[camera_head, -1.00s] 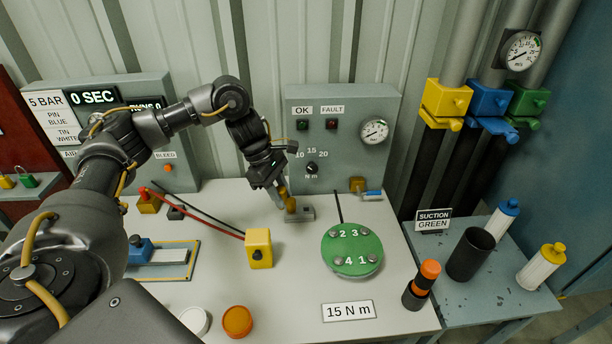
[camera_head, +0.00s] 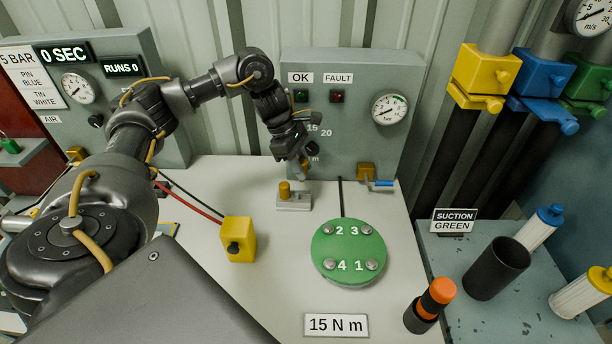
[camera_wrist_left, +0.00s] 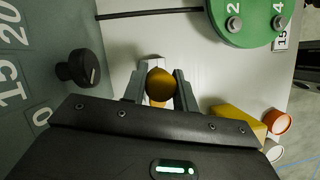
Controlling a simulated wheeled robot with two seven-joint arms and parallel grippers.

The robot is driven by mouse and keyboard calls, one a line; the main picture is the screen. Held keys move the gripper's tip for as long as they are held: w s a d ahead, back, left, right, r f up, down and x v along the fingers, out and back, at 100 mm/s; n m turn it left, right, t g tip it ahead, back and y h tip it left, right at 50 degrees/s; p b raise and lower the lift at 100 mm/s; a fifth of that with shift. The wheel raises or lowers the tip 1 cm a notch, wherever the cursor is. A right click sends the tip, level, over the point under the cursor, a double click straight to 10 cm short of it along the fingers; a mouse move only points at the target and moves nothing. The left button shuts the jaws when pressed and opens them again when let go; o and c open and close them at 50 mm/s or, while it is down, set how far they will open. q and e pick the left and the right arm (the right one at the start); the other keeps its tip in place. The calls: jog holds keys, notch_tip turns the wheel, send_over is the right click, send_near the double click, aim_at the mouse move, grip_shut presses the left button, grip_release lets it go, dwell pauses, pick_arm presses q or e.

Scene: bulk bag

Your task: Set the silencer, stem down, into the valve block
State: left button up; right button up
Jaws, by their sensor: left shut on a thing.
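My left gripper (camera_head: 304,172) is shut on the silencer, a small brass-coloured piece. In the left wrist view the silencer (camera_wrist_left: 160,83) shows as a rounded brass end between the two fingertips (camera_wrist_left: 160,90). Its stem is hidden from that side. The valve block (camera_head: 294,202), a low pale grey block on the table, has a brass cylinder (camera_head: 285,189) standing at its left end. My gripper is above and slightly behind the block's right part, apparently clear of it. Part of the block (camera_wrist_left: 152,65) shows behind the silencer in the wrist view. My right gripper is out of view.
A grey panel (camera_head: 345,100) with a gauge and knob stands close behind the gripper. A brass valve with a blue lever (camera_head: 378,183) sits to the right.

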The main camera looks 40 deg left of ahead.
aim_at(308, 198)
pick_arm(q)
jog(key=shift+f+b, duration=0.35)
jog(key=shift+f, duration=0.3)
jog(key=shift+w+a+f, duration=0.1)
jog(key=shift+f+b, duration=1.35)
jog(key=shift+f, duration=0.3)
jog(key=shift+f+b, duration=0.35)
jog(key=shift+f, duration=0.2)
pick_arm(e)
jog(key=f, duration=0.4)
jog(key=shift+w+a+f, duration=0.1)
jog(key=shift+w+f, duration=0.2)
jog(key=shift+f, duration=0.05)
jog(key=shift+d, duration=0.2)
pick_arm(q)
jog(key=shift+f+b, duration=0.3)
jog(key=shift+f, duration=0.05)
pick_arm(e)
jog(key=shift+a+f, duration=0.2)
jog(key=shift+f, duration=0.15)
pick_arm(q)
jog(key=shift+f+b, duration=0.85)
jog(key=shift+f, duration=0.25)
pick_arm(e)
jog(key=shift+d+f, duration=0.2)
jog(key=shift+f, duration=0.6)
